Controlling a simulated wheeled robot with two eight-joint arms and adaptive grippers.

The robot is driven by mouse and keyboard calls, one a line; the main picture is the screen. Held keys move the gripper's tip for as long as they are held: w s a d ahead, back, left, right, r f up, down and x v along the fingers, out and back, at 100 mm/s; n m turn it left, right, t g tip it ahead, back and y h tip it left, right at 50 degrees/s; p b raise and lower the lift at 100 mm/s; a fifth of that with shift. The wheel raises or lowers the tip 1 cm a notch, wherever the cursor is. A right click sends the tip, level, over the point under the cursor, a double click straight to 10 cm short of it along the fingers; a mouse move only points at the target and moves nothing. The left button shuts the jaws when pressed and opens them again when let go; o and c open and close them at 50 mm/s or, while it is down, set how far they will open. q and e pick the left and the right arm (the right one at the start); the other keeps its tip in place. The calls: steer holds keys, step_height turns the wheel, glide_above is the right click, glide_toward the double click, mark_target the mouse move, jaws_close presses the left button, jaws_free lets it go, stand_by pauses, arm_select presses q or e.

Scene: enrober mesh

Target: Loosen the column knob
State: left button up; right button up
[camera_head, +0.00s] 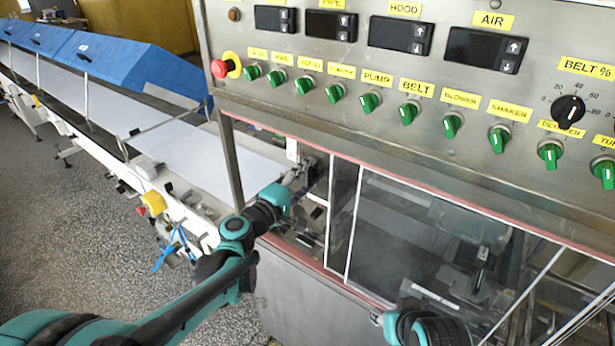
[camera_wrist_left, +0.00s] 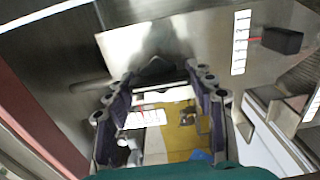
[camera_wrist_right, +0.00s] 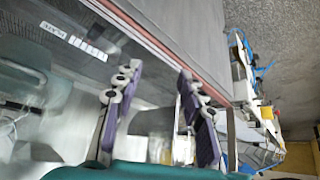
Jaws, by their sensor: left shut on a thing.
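My left gripper (camera_head: 303,178) reaches into the opening at the left end of the machine, below the control panel. In the left wrist view its two dark purple fingers (camera_wrist_left: 160,76) stand apart, shut on a dark part between their tips, which I take to be the column knob (camera_wrist_left: 158,67). The knob is mostly hidden, and its turn cannot be seen. In the right wrist view my right gripper (camera_wrist_right: 160,80) is open and empty, beside the clear window. In the head view only its wrist shows at the bottom.
The panel (camera_head: 400,75) with green switches and a red stop button (camera_head: 219,68) overhangs the opening. A window (camera_head: 430,235) lies to the right. A white conveyor belt (camera_head: 200,160) runs left. White scales, one beside a black block (camera_wrist_left: 283,40), show near my left fingers.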

arm_select(q)
steer(key=o, duration=1.2)
steer(key=v, duration=1.2)
